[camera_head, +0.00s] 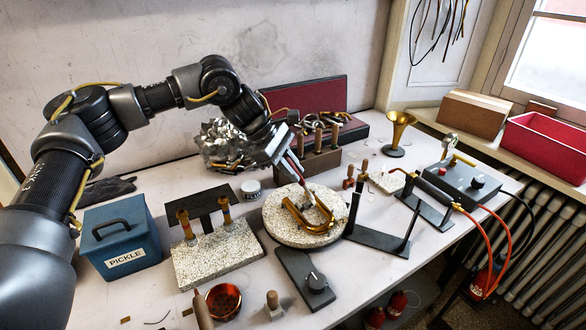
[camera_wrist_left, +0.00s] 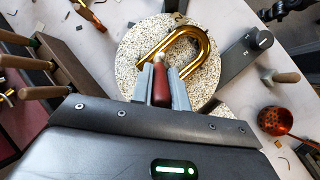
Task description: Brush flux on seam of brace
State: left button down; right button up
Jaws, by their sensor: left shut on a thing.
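My left gripper (camera_head: 288,163) is shut on a red-handled brush (camera_wrist_left: 160,88), which points down over the round speckled turntable (camera_head: 275,229). A U-shaped brass tube (camera_head: 318,227) lies on the turntable; it also shows in the left wrist view (camera_wrist_left: 204,48). A small white jar (camera_head: 251,189) stands at the turntable's back left. My right gripper is in neither view.
A wooden block with upright handles (camera_head: 318,160) stands close behind the gripper. A speckled slab (camera_head: 217,258), the blue PICKLE box (camera_head: 121,240) and a copper bowl (camera_head: 223,300) are left and in front.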

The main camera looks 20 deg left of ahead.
pick_arm(q)
jog(key=shift+f, duration=0.1)
